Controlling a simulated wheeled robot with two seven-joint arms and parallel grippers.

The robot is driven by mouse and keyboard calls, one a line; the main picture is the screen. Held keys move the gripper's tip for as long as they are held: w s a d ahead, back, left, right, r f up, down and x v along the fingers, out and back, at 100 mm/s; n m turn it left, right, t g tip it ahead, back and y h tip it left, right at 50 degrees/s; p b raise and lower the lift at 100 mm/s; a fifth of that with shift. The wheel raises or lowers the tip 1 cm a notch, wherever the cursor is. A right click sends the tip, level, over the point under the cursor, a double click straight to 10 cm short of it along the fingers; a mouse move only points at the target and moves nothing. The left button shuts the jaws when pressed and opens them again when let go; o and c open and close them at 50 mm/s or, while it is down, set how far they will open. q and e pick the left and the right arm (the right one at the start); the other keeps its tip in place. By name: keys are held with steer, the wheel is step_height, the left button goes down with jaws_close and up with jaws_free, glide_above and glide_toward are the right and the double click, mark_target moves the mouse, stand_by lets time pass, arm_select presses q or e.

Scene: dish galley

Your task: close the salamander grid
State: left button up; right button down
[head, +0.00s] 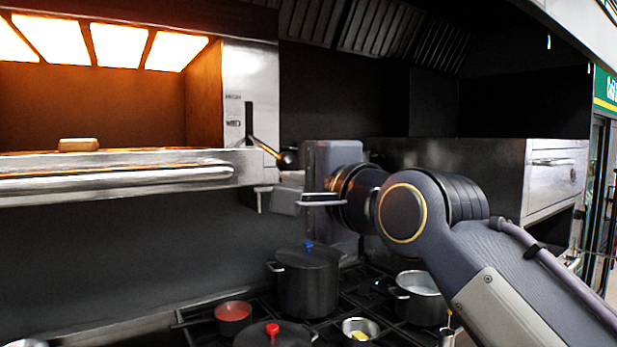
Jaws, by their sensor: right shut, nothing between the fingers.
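The salamander (250,85) is at the upper left, with glowing orange heating panels inside its top. Its grid (130,156) lies under the panels, with a long horizontal metal bar handle (120,180) along the front. How far the grid stands out is hard to tell from this angle. A lever with a dark round knob (288,159) is at the salamander's right side. My right gripper (264,197) is shut and empty, just below the knob and to the right of the bar's end. I cannot tell whether it touches anything. My left gripper is out of view.
A small tan block (78,145) sits on the grid. Below is a stove with a lidded black pot (308,280), a pot of pale liquid (420,297), a red-filled pan (232,318) and a red-knobbed lid (272,332). A steel unit (555,175) stands behind my right arm.

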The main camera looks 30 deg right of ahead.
mark_target(262, 174)
steer(key=w+p, duration=0.2)
steer(key=w, duration=0.4)
steer(key=shift+w+r, duration=0.1)
steer(key=shift+w, duration=0.15)
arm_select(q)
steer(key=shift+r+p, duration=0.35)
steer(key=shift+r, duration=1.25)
arm_select(e)
steer(key=shift+w, duration=0.75)
